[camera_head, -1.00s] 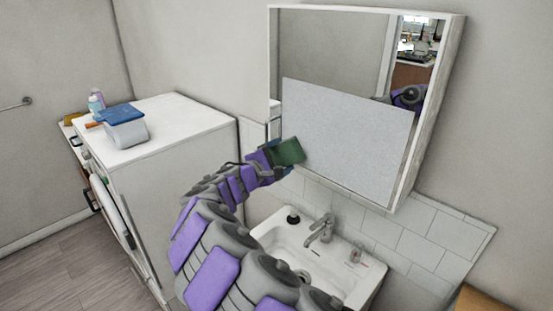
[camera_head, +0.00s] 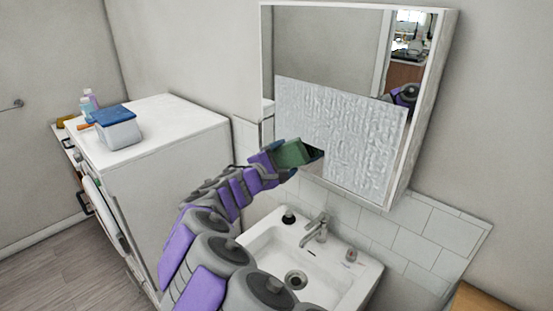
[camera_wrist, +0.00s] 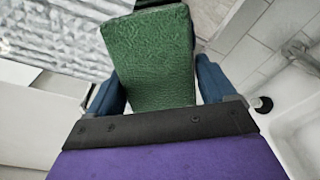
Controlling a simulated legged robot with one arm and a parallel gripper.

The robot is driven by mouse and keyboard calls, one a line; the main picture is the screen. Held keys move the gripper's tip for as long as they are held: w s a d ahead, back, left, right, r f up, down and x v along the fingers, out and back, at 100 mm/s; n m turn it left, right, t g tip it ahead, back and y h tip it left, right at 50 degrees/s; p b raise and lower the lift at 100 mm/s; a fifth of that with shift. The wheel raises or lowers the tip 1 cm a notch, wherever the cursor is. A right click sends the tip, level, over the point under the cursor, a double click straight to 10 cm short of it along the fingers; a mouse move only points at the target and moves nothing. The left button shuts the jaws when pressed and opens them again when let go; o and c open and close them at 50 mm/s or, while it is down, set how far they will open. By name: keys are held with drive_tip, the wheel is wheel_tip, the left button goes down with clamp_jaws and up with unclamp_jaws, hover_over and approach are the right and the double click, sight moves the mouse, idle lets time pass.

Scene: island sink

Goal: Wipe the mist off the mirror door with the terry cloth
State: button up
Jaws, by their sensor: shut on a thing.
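The mirror door (camera_head: 330,35) is on the wall cabinet above the sink. A pale, streaky patch of mist (camera_head: 340,125) covers its lower part; the upper part is clear. A small darker clear area shows at the mist's lower left, beside the cloth. The green terry cloth (camera_head: 293,152) is folded into a block and lies at that lower left corner. My gripper (camera_head: 275,165) is shut on it. In the wrist view the cloth (camera_wrist: 155,55) sits between the blue fingers, and the mist shows at upper left. Whether the cloth touches the glass is hard to tell.
A white sink (camera_head: 260,243) with a faucet (camera_head: 315,228) stands below the cabinet. A white washing machine (camera_head: 180,130) at left carries a blue-lidded box (camera_head: 118,128) and bottles (camera_head: 88,102). White tiles (camera_head: 400,235) line the wall under the cabinet.

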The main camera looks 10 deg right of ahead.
drive_tip(key=shift+s+d+b, duration=0.25)
drive_tip(key=shift+s+b, duration=0.05)
drive_tip(key=shift+s, duration=0.5)
drive_tip(key=shift+s+d+b, duration=0.9)
drive_tip(key=shift+s+d, duration=2)
drive_tip(key=shift+s, duration=1.65)
drive_tip(key=shift+s+d+b, duration=0.9)
drive_tip(key=shift+s+d, duration=1.95)
drive_tip(key=shift+s, duration=1.65)
wheel_tip(320, 180, up, 9)
drive_tip(key=w+a+p, duration=0.3)
drive_tip(key=p, duration=0.7)
drive_tip(key=shift+w+a+f+p, duration=0.1)
drive_tip(key=shift+w+a+p, duration=1)
drive_tip(key=shift+w, duration=0.35)
drive_tip(key=shift+w+a+f+p, duration=0.1)
drive_tip(key=shift+w+a+p, duration=0.95)
drive_tip(key=shift+w, duration=0.45)
drive_tip(key=shift+w+a+f+p, duration=0.1)
drive_tip(key=shift+w+a+p, duration=0.85)
drive_tip(key=shift+w+a, duration=0.4)
